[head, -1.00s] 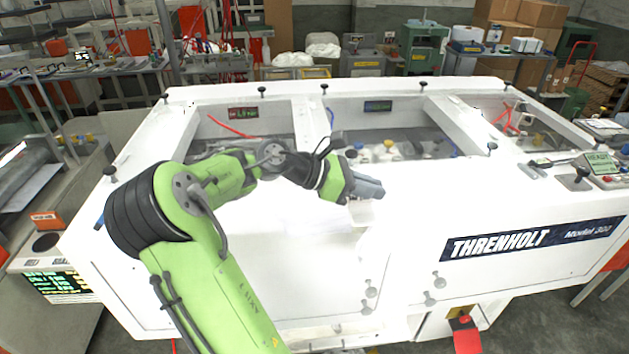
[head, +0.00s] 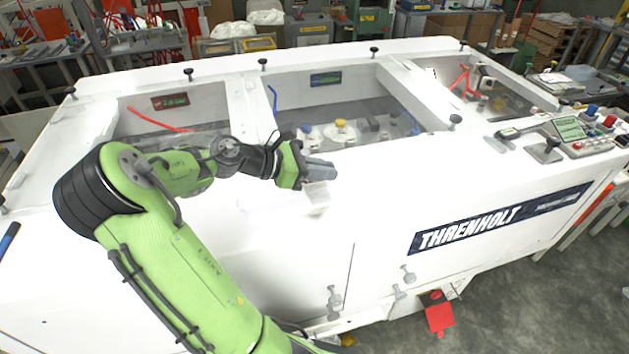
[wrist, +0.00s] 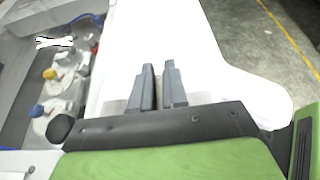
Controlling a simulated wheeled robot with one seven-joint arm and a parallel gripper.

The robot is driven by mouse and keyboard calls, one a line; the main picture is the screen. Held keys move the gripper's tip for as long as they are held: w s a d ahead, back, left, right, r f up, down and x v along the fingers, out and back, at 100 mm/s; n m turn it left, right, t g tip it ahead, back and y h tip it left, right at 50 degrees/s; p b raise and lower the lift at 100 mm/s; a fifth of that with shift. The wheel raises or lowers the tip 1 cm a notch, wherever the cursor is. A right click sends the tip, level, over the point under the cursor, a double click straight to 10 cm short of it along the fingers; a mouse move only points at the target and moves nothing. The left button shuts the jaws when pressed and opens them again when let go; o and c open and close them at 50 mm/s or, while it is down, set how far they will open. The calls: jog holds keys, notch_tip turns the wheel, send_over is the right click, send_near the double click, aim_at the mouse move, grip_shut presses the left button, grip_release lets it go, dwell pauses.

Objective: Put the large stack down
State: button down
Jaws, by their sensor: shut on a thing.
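My gripper (head: 320,170) is above the near white top of the machine, with its fingers pointing right. Its grey fingers (wrist: 158,88) are close together with a narrow gap in the wrist view. They are shut on a pale, whitish stack (head: 316,197), which hangs just below the fingers in the head view. The stack blends with the white surface, so its edges are hard to make out. I cannot tell whether its lower edge touches the machine top.
The white machine (head: 385,190) has open bays behind my gripper; one holds a yellow knob (head: 341,124). Black knobs line the rims. The top right of my gripper is largely clear.

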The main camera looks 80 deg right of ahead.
notch_tip(320, 180, down, 2)
jog(key=shift+f, duration=0.1)
jog(key=shift+a, duration=0.1)
jog(key=c, duration=1.5)
grip_release()
jog(key=shift+c, duration=0.2)
jog(key=o, duration=0.4)
jog(key=shift+r, duration=0.2)
